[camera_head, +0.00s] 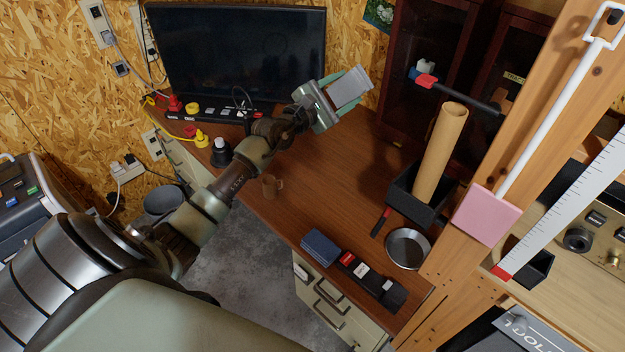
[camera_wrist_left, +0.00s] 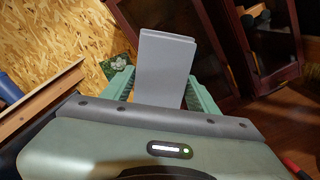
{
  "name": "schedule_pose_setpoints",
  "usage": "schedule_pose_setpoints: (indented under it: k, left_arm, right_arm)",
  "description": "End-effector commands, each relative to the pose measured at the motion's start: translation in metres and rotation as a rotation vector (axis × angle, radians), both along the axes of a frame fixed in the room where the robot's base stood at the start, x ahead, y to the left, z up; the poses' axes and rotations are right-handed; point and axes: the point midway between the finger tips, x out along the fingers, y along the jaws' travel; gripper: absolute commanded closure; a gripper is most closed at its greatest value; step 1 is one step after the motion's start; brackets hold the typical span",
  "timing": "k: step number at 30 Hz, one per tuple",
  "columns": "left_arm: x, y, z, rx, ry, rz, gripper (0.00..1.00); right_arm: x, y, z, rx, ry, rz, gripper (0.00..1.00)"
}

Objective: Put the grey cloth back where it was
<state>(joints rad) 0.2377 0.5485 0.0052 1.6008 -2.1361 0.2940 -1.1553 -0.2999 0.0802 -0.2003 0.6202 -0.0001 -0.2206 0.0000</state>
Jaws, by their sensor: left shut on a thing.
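The grey cloth (camera_head: 349,88) is a folded, flat grey pad held up above the back of the wooden desk, in front of the dark cabinet. My left gripper (camera_head: 332,101) is shut on it, with its green fingers on both sides. In the left wrist view the cloth (camera_wrist_left: 165,65) stands up between the fingers, clear of other things. A folded blue cloth (camera_head: 320,247) lies at the desk's front edge. My right gripper is not in view.
A monitor (camera_head: 240,55) stands at the back left. The desk's middle is clear. A wooden post (camera_head: 500,180) rises at the right.

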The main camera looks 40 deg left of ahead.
Motion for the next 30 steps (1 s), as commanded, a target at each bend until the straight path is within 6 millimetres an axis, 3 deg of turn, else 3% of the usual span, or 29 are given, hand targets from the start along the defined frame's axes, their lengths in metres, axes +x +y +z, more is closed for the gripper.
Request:
schedule_pose_setpoints:
  k: [8,14,17,24,30]
  left_arm:
    - [-0.032,-0.019,-0.006,-0.005,0.000,0.014,0.74]
    - [-0.069,-0.039,-0.011,-0.005,0.001,0.035,0.74]
    - [-0.099,-0.058,-0.017,-0.008,0.004,0.047,0.74]
    - [-0.199,-0.117,-0.033,-0.009,0.010,0.094,0.74]
    - [-0.256,-0.152,-0.041,-0.003,0.008,0.118,0.74]
  right_arm:
    - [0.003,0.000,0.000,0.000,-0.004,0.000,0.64]
    - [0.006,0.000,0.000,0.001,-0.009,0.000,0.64]
    - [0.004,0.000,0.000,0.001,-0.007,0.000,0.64]
    - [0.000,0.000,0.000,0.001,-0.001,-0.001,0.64]
    - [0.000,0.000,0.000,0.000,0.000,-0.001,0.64]
